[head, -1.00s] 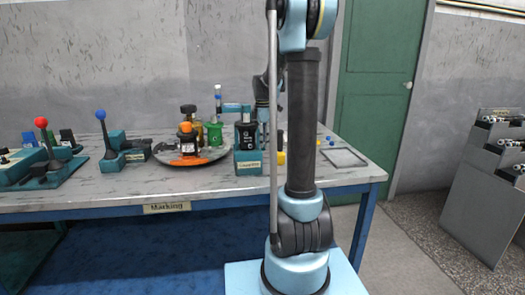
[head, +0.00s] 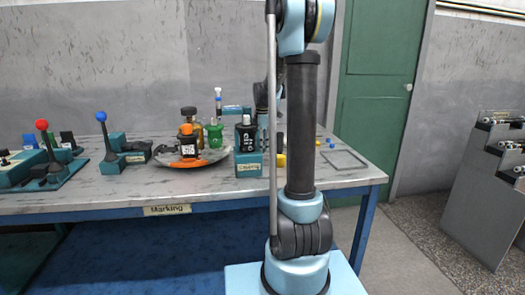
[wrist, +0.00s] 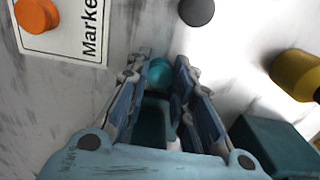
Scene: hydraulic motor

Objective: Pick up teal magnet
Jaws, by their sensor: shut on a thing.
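In the wrist view the teal magnet (wrist: 160,73) is a small round teal piece. It sits between the fingertips of my gripper (wrist: 161,68), which is shut on it with a finger on each side. The fingers partly cover its sides. A dark teal block shape (wrist: 152,125) shows between the fingers, nearer the palm. In the head view my arm's column covers part of the table, and I cannot make out the gripper or the magnet clearly.
An orange magnet (wrist: 37,14) lies on a "Marker" label, with a grey magnet (wrist: 196,11) nearby. A yellow piece (wrist: 298,75) and a teal block (wrist: 275,146) are at right. In the head view, bottles (head: 214,132) and a black bottle (head: 246,136) stand on the table.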

